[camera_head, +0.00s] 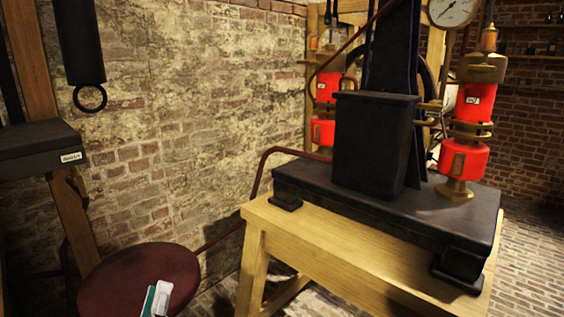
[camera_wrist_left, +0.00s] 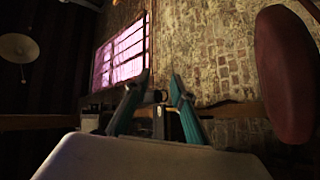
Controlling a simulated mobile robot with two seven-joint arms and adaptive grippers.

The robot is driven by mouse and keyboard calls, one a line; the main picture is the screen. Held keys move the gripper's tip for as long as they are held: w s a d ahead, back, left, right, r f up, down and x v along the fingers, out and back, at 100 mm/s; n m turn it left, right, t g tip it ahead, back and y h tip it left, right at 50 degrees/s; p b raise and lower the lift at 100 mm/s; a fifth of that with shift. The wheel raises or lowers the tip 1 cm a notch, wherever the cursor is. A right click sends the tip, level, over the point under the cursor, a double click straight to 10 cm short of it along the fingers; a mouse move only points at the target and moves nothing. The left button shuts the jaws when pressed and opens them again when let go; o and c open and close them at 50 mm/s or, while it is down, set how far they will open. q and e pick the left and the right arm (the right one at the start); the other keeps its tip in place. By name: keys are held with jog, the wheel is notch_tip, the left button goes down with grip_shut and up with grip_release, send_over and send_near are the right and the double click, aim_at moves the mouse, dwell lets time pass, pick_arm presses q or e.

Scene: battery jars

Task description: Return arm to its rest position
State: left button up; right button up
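My left gripper (camera_head: 156,296) shows only in part at the bottom edge of the head view, as a white and teal shape in front of the dark red round stool seat (camera_head: 112,282). In the left wrist view its two teal fingers (camera_wrist_left: 159,80) stand apart with nothing between them, so it is open and empty. The red seat also shows at the right of the left wrist view (camera_wrist_left: 284,75). My right gripper is in neither view.
A wooden table (camera_head: 330,258) bears a black machine base (camera_head: 300,180). Red labelled cylinders in brass fittings stand at its right (camera_head: 473,103) and behind (camera_head: 326,88). A dark box (camera_head: 374,140) is on the base. A brick wall (camera_head: 180,120) stands behind.

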pick_arm(q)
jog(key=s+d+f+m+g+h, duration=0.25)
jog(key=f+m, duration=0.25)
jog(key=f, duration=0.4)
jog(key=s+d+f+m+g+h, duration=0.2)
jog(key=s+f+m+g, duration=0.2)
jog(key=f, duration=0.4)
jog(key=s+a+f+m+g+y, duration=0.15)
jog(key=s+f+m+g, duration=0.5)
jog(key=s+f, duration=0.75)
jog(key=shift+n, duration=0.65)
jog(key=r+p, duration=0.1)
jog(key=p, duration=0.3)
jog(key=r+p, duration=0.2)
jog(key=p, duration=0.3)
jog(key=r+p, duration=0.1)
jog(key=p, duration=0.3)
jog(key=shift+a+r, duration=0.3)
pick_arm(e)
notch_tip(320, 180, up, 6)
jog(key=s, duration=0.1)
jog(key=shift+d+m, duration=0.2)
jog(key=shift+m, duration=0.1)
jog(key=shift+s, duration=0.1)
